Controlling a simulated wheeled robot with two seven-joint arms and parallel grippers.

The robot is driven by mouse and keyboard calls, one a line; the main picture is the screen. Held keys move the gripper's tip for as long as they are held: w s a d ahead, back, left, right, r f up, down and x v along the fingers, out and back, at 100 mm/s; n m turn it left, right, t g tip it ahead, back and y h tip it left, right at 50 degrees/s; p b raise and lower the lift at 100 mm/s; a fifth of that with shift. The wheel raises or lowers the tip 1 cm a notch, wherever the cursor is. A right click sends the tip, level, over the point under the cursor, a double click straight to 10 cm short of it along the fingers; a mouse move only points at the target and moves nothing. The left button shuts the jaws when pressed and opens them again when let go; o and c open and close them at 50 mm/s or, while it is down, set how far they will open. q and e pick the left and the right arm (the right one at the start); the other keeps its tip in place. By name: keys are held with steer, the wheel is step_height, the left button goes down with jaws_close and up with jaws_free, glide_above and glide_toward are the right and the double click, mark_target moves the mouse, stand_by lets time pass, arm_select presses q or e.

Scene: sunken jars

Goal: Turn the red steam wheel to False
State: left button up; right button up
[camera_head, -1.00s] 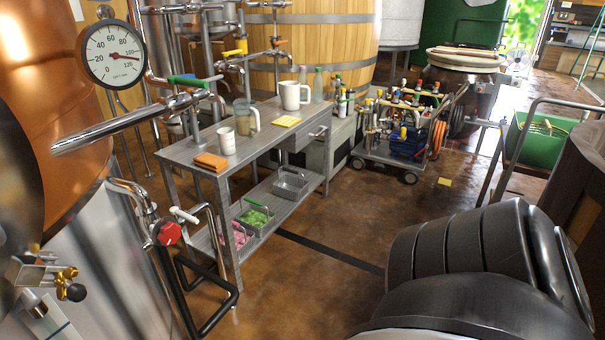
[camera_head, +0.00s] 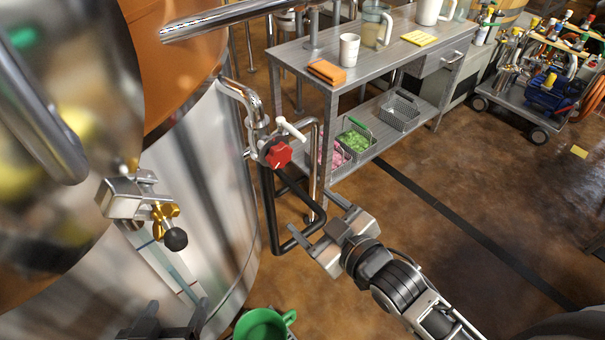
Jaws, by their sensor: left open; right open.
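The red steam wheel (camera_head: 278,154) is a small red knob on the pipe fitting beside the steel tank. It faces my camera and is not covered. My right gripper (camera_head: 309,222) comes in from the lower right, with its two fingers apart and nothing between them. It is below and a little right of the red wheel, near the black bent pipe, and apart from the wheel. My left gripper (camera_head: 176,313) shows only partly at the bottom edge, dark, with its fingers apart and nothing seen between them, well below and left of the wheel.
A large copper and steel tank (camera_head: 205,190) fills the left. A black bent pipe (camera_head: 268,210) hangs below the wheel. A metal workbench (camera_head: 390,50) with mugs stands behind. A green jug (camera_head: 262,325) is at the bottom.

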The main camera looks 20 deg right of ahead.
mark_target(282, 159)
steer(key=w+r+n+b, duration=0.1)
steer(key=w, duration=0.2)
steer(key=w+a+r+n+t+y+b, duration=0.1)
steer(key=w+r+n, duration=0.1)
steer(key=w, duration=0.1)
steer(key=w+a+r+n+t+y+b, duration=0.1)
steer(key=w+n, duration=0.1)
steer(key=w, duration=0.1)
steer(key=shift+w+a+r, duration=0.15)
steer(key=shift+r, duration=0.15)
steer(key=shift+w+r, duration=0.1)
steer(key=shift+w, duration=0.05)
steer(key=shift+x, duration=1.25)
arm_select(q)
steer(key=shift+s+d+f, duration=0.2)
steer(key=shift+s+f, duration=0.7)
steer(key=shift+f, duration=0.1)
arm_select(e)
steer(key=shift+a, duration=0.1)
